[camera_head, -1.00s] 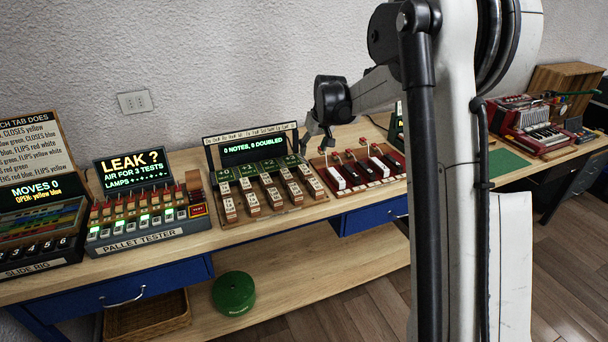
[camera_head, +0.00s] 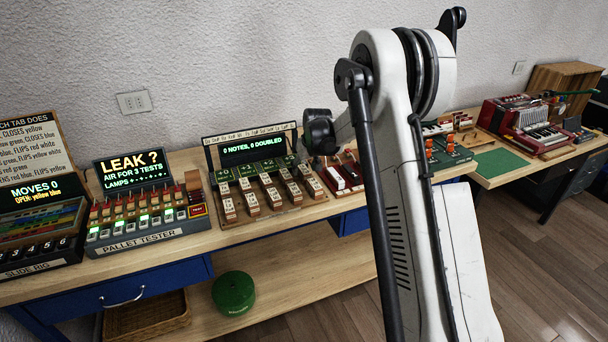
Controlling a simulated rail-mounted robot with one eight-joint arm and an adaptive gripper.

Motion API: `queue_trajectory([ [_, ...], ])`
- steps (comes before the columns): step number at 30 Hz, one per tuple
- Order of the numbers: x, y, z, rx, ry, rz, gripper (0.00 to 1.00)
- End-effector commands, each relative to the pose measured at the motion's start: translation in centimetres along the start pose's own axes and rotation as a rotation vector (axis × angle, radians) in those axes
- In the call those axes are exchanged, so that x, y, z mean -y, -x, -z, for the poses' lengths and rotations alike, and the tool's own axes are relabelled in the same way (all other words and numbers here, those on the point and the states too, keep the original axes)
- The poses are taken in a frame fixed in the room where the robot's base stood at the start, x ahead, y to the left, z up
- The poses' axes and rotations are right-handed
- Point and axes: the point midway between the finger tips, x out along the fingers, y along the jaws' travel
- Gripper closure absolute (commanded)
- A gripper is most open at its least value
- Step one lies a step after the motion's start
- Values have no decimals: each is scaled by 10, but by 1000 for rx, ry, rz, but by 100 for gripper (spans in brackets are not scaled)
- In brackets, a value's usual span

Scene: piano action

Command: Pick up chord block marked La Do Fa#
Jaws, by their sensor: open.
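Several wooden blocks with white labels, one of them here (camera_head: 250,199), stand in a row on the front of the chord rack (camera_head: 262,216). The rack's screen reads "0 NOTES, 0 DOUBLED". The labels are too small to read, so I cannot tell which block is marked La Do Fa#. My gripper (camera_head: 322,158) is at the rack's right end, by the red tray. It is small and dark here, its fingers hard to make out; it is open, and I see no block in it.
The red tray (camera_head: 333,188) with white and black keys is partly hidden by my arm. The pallet tester (camera_head: 150,238) and slide rig (camera_head: 40,270) stand to the left. A green mat (camera_head: 502,163) and a red accordion-like instrument (camera_head: 515,120) are at right.

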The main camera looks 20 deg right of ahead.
Motion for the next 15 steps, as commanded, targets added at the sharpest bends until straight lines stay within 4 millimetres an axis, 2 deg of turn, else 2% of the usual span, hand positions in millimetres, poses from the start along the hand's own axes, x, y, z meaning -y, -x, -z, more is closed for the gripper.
queue_trajectory([
  [6,0,-19,0,0,0,0,52],
  [14,0,-21,0,0,0,0,52],
  [15,0,-21,0,0,0,0,56],
])
